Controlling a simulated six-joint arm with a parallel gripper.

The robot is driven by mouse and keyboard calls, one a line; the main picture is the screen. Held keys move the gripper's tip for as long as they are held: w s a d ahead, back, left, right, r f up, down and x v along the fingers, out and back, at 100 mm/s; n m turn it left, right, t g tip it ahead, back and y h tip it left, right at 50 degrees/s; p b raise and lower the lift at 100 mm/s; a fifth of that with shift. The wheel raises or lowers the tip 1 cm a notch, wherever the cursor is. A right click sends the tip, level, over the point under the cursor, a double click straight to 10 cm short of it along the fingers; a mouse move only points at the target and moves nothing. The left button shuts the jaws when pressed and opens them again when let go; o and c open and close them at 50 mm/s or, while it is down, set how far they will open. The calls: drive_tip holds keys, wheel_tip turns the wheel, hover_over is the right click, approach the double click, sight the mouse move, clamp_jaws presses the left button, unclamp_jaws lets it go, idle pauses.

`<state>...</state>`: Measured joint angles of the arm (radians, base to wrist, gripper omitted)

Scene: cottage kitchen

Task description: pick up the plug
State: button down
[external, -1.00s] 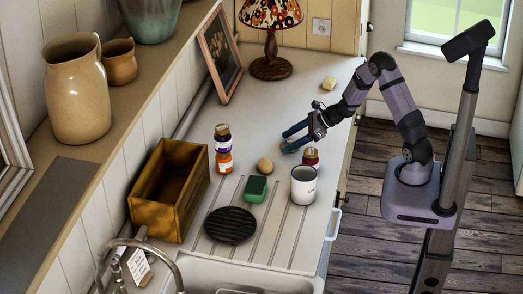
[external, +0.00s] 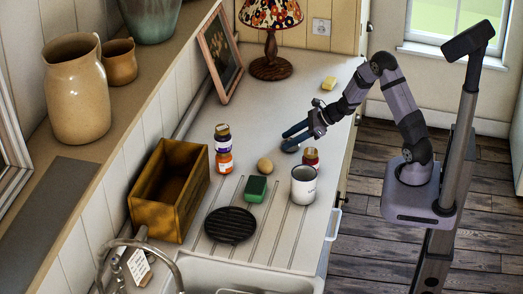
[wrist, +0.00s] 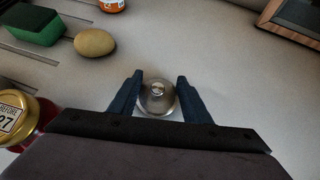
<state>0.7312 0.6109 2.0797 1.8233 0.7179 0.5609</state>
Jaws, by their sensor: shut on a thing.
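The plug (wrist: 158,97) is a small round metallic piece with a knob on top, seen in the wrist view between my two fingers. My gripper (wrist: 159,92) is shut on it, one dark blue finger on each side. In the external view my gripper (external: 288,140) is low over the counter, and the plug is a small dark shape (external: 290,149) mostly hidden by the fingers. I cannot tell whether the plug still touches the counter.
A jar with a gold lid (external: 311,158) and a white mug (external: 304,186) stand close by.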

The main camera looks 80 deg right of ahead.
sight(290, 138)
wheel_tip(290, 138, up, 9)
drive_tip(key=shift+r, duration=0.1)
idle(0.3)
